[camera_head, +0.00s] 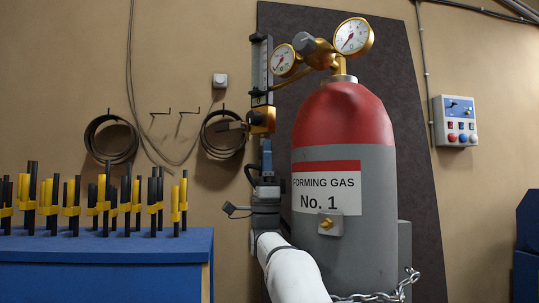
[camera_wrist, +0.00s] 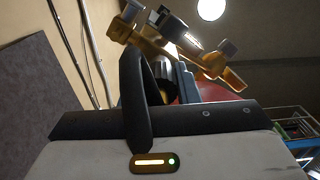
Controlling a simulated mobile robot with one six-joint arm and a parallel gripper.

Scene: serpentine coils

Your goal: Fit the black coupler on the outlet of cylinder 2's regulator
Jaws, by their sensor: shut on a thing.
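My gripper (camera_head: 266,150) stands upright left of the grey cylinder (camera_head: 345,240) with a red shoulder, labelled "FORMING GAS No. 1". No cylinder marked 2 shows. The gripper is shut on the black coupler (camera_wrist: 160,80), whose dark hose (camera_wrist: 137,100) curves down in front of the wrist camera. In the head view the jaws are just below a brass block (camera_head: 262,121) under the flow tube (camera_head: 261,68), which belongs to the regulator (camera_head: 322,55) with two gauges. Brass shows right by the coupler in the wrist view; I cannot tell whether they touch.
A blue bench (camera_head: 110,265) at left holds several black and yellow rods. Two black coils (camera_head: 111,139) hang on the wall behind. A chain (camera_head: 385,296) crosses the cylinder low down. A switch box (camera_head: 456,121) is on the wall at right.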

